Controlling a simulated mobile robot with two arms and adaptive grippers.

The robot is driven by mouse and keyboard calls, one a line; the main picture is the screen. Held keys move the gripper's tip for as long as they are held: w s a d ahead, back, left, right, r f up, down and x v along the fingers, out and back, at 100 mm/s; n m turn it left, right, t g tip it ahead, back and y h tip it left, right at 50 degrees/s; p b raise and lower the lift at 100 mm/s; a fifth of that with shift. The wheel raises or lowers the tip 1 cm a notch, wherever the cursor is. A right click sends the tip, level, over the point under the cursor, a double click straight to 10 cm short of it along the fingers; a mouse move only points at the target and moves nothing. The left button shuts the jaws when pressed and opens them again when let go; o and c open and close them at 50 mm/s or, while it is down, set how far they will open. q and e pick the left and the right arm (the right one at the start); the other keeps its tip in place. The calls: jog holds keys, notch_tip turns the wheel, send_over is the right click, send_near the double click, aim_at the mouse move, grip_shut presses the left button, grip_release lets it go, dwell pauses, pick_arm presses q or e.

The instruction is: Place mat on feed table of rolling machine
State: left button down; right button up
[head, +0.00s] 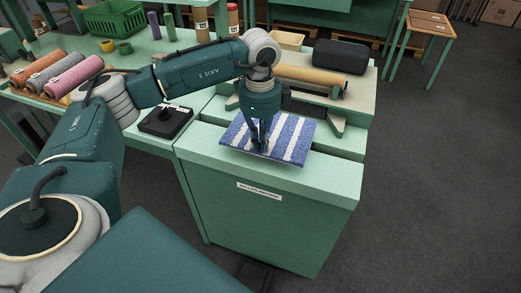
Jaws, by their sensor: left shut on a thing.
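The mat (290,139) is blue with white stripes. It is at the top of the green rolling machine (270,225), over the front part that looks like its feed table (215,158). My left gripper (262,146) points down and is shut on the mat near its middle front. The mat looks nearly flat; I cannot tell whether it touches the surface below. A tan roller (305,78) lies behind the mat on the machine. My right gripper is not in view.
A green table (150,70) at the left holds rolled coloured yarn (75,75), a green basket (112,18), several spools and a black box (165,121). A black case (340,56) lies on the machine's back. Floor at the right is clear.

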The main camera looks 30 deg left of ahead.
aim_at(260, 153)
pick_arm(q)
notch_tip(260, 153, down, 4)
jog(key=shift+f+p, duration=0.25)
jog(key=shift+p, duration=0.2)
jog(key=c, duration=1.9)
grip_release()
jog(key=shift+r, duration=0.1)
notch_tip(260, 153, up, 12)
jog(key=b, duration=0.3)
